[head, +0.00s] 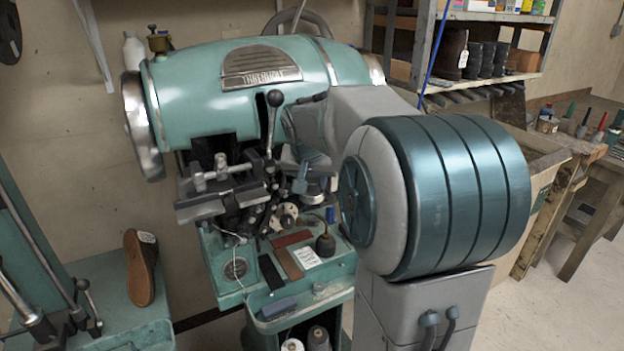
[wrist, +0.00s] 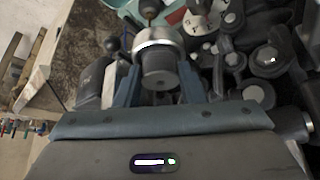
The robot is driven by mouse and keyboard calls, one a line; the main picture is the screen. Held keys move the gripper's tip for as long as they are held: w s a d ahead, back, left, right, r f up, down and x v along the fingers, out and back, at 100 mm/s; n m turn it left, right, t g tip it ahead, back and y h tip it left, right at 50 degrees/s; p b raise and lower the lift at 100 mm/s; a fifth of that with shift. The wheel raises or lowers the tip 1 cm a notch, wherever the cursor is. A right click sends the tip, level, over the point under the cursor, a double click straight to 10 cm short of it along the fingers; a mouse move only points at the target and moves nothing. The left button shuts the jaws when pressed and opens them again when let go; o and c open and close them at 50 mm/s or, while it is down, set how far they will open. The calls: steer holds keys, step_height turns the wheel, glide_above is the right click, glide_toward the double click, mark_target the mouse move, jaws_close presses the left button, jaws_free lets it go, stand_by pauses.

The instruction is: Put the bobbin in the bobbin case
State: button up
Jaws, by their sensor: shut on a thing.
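In the wrist view my gripper (wrist: 158,82) has its two blue fingers closed on a dark, round, spool-like thing, which I take to be the bobbin (wrist: 159,66). A shiny silver round rim, perhaps the bobbin case (wrist: 157,38), shows just beyond it. I cannot tell whether the bobbin is inside the rim, touching it or apart from it. In the head view my gripper (head: 315,188) is at the front of the green stitcher (head: 210,95), among its dark working parts. The bobbin and case cannot be made out clearly there.
Knobs, rods and a clamp (head: 220,190) crowd close around my gripper. Below is a green tray (head: 235,270) with coloured strips and an oil can (head: 325,242). A brown shoe sole (head: 141,268) stands at left. A shelf (head: 490,16) with boots is at back right.

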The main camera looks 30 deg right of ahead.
steer(key=shift+s, duration=0.15)
stand_by(0.5)
steer(key=o, duration=1)
steer(key=shift+a, duration=0.1)
steer(key=shift+o, duration=0.2)
steer(key=b+v, duration=0.1)
steer(key=v, duration=1.2)
steer(key=shift+r, duration=0.4)
steer(key=shift+s+a, duration=0.1)
steer(key=shift+s, duration=0.05)
